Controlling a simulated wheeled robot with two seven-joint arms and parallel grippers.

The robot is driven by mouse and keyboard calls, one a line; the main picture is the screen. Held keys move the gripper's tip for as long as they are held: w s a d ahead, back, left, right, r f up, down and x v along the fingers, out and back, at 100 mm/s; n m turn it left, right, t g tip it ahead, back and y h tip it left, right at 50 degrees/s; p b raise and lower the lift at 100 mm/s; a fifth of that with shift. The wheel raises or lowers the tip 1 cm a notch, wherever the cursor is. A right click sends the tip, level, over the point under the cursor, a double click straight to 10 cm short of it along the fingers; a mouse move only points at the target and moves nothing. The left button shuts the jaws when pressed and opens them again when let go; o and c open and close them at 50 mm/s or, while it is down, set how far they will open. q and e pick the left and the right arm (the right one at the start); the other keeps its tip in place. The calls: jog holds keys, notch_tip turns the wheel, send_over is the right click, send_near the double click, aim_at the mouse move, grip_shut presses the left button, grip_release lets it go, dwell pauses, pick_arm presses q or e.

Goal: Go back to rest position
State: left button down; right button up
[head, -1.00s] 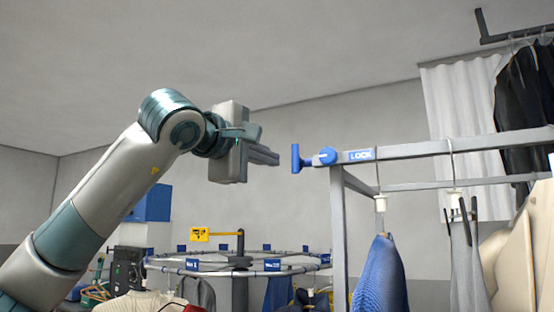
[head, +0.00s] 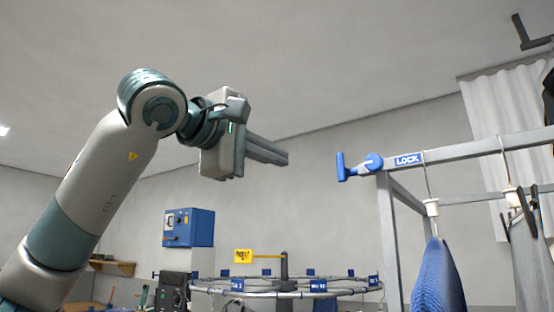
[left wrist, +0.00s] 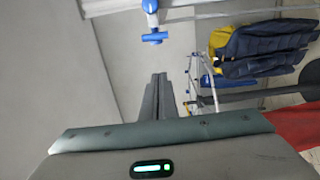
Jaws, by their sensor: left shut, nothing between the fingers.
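My left gripper (head: 286,158) is raised at the upper left of the head view, its fingers together and empty, pointing right. In the left wrist view its shut fingers (left wrist: 159,80) show at the middle. A blue T-shaped handle (head: 343,167) with a LOCK label (head: 409,159) sits on the end of a grey rail, to the right of the fingertips with a clear gap. The same handle shows in the left wrist view (left wrist: 155,37). My right gripper is not in view.
Below the rail hang a blue garment (head: 438,280) and a grey garment (head: 530,265). A round conveyor rack (head: 290,294) with blue tags stands behind. A blue box (head: 188,228) is on the wall. The air above the left arm is free.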

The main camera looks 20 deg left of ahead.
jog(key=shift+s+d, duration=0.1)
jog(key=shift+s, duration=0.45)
